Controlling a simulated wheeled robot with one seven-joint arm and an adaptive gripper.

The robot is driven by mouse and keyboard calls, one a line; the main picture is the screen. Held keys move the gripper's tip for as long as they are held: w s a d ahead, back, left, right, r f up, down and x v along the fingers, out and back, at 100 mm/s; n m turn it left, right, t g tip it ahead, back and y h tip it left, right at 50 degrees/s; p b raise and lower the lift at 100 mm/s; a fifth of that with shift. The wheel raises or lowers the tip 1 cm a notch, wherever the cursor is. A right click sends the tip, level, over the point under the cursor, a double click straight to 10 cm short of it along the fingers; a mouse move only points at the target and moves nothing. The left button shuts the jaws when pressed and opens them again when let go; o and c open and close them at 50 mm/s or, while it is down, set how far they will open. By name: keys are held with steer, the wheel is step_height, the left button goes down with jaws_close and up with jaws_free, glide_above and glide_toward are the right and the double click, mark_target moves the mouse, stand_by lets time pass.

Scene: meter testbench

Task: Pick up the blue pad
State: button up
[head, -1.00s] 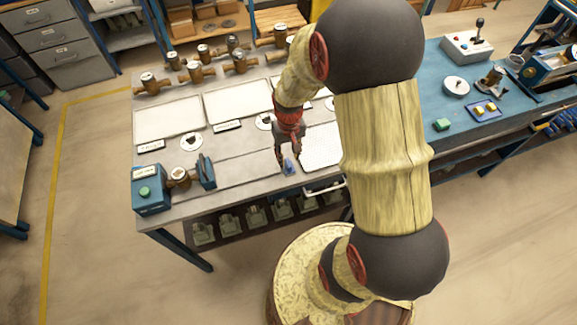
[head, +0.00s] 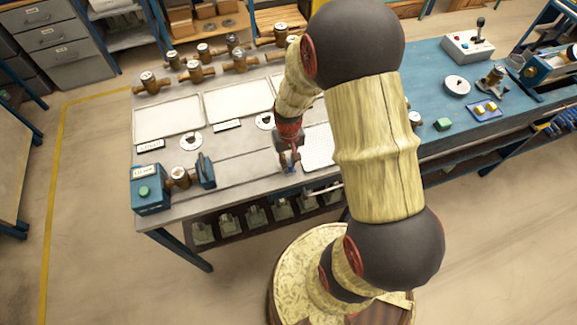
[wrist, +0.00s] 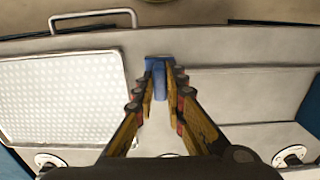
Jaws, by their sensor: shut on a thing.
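The blue pad (wrist: 158,66) is a small blue block at the front part of the grey bench top. In the wrist view it sits between my gripper's fingertips (wrist: 159,82), one on each side of it. In the head view the pad (head: 290,169) is a small blue patch under my gripper (head: 290,160), which points down at the bench. The fingers are closed on the pad and hide part of it. I cannot tell whether the pad is clear of the bench surface.
A white dotted tray (wrist: 62,98) lies close beside the pad, with a metal handle (wrist: 93,19) near the bench edge. A blue box with a green button (head: 150,190) stands at the bench's left end. Pale trays (head: 168,116) and brass meters (head: 200,72) are behind. Bare bench lies left of the gripper.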

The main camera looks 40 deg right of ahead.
mark_target(289, 163)
jaws_close()
steer(key=shift+r, duration=0.15)
steer(key=shift+r, duration=0.3)
steer(key=r, duration=0.3)
steer(key=shift+s+a+r+p, duration=0.15)
steer(key=shift+s+r+p, duration=0.1)
steer(key=shift+s+p, duration=0.1)
steer(key=s+a+r, duration=0.2)
steer(key=s+r, duration=0.2)
steer(key=s, duration=0.2)
steer(key=s+a+r+p, duration=0.1)
steer(key=s+a+r, duration=0.2)
steer(key=s, duration=0.3)
steer(key=shift+a+r, duration=0.25)
steer(key=shift+r, duration=0.6)
jaws_free()
jaws_close()
